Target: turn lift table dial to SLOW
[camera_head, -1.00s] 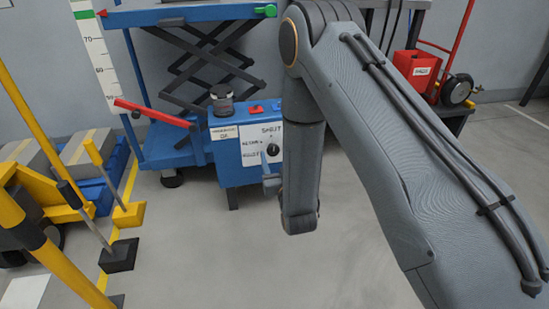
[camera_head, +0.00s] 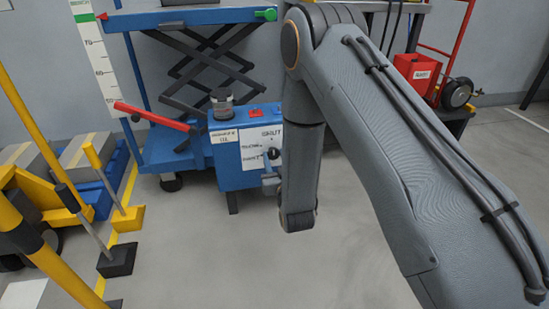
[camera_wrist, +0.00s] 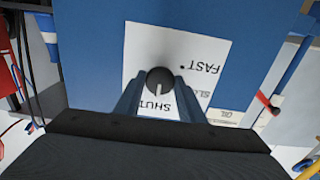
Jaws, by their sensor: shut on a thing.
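The lift table's blue control box (camera_head: 228,172) stands at centre left in the head view, with a white label plate (camera_head: 252,148) on its front. In the wrist view the plate (camera_wrist: 190,52) reads FAST, SLOW and SHUT, upside down. The round black dial (camera_wrist: 160,78) sits on it; its white pointer line points down toward SHUT. My gripper (camera_wrist: 156,92) has one finger on each side of the dial and is shut on it. In the head view my gripper (camera_head: 271,180) is at the box's right front, partly hidden by my arm.
A red lever (camera_head: 150,115) sticks out left of the box. Yellow equipment (camera_head: 40,190) stands at the left. The floor in front is clear.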

